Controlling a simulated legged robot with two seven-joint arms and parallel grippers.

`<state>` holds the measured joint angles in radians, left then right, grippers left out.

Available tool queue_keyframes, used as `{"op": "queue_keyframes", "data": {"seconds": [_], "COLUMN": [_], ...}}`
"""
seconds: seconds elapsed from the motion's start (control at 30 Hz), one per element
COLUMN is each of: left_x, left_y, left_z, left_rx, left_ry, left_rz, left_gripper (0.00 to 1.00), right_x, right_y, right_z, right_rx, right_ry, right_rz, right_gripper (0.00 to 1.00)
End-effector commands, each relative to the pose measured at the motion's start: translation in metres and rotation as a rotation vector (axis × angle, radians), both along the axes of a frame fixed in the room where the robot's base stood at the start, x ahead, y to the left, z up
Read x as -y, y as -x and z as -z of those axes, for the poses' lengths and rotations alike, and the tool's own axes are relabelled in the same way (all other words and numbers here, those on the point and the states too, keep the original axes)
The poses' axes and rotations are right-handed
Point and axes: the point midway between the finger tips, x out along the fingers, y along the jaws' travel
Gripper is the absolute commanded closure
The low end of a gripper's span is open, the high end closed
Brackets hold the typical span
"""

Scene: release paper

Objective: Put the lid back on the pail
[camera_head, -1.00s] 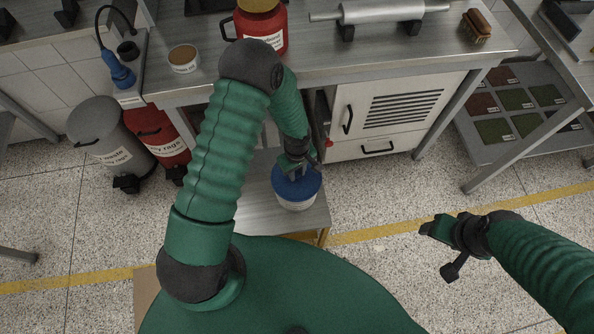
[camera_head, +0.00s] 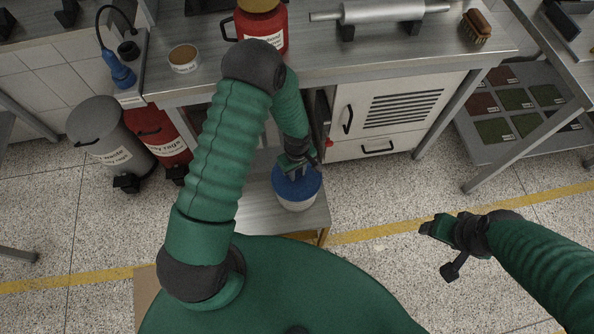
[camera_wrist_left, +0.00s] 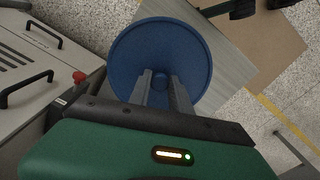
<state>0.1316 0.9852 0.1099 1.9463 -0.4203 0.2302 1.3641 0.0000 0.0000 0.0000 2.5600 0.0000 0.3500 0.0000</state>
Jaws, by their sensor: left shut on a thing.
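The white pail (camera_head: 297,203) stands on a low metal-topped stand (camera_head: 258,215) in front of the bench. The round blue lid (camera_head: 303,186) is over the pail's top, and its near edge meets or nearly meets the rim; I cannot tell if it is seated. My left gripper (camera_head: 294,172) reaches down from above and is shut on the knob of the lid. In the left wrist view the lid (camera_wrist_left: 190,50) shows as a blue disc, with both fingers (camera_wrist_left: 160,85) at its central knob. It hides the pail there. My right gripper (camera_head: 428,228) is off to the right over the floor, its jaw opening unclear.
A metal bench (camera_head: 300,62) stands behind, with a red jug (camera_head: 270,35), a small tub (camera_head: 184,57), a roller (camera_head: 385,12) and a brush (camera_head: 477,28) on it. Grey (camera_head: 108,135) and red (camera_head: 160,138) bins stand at left.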

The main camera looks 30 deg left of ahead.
Motion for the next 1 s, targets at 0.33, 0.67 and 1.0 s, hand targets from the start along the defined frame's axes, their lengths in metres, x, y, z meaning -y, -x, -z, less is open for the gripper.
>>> {"op": "queue_keyframes", "data": {"seconds": [0.33,0.67,1.0], "left_x": [0.0001,0.0,-0.0002], "left_y": [-0.0002,0.0,0.0], "left_z": [0.0023,0.0026,0.0029], "left_rx": [0.001,0.0,0.0], "left_ry": [0.001,0.0,0.0], "left_rz": [0.001,0.002,0.001], "left_gripper": [1.0,1.0,0.68], "right_x": [0.0,0.0,0.0], "right_y": [0.0001,0.0,0.0], "right_z": [0.0006,-0.0011,-0.0008], "right_rx": [0.0,0.0,0.0], "right_ry": [0.0,0.0,0.0], "right_rz": [0.0,0.0,0.0], "right_gripper": [0.37,0.37,0.37]}}
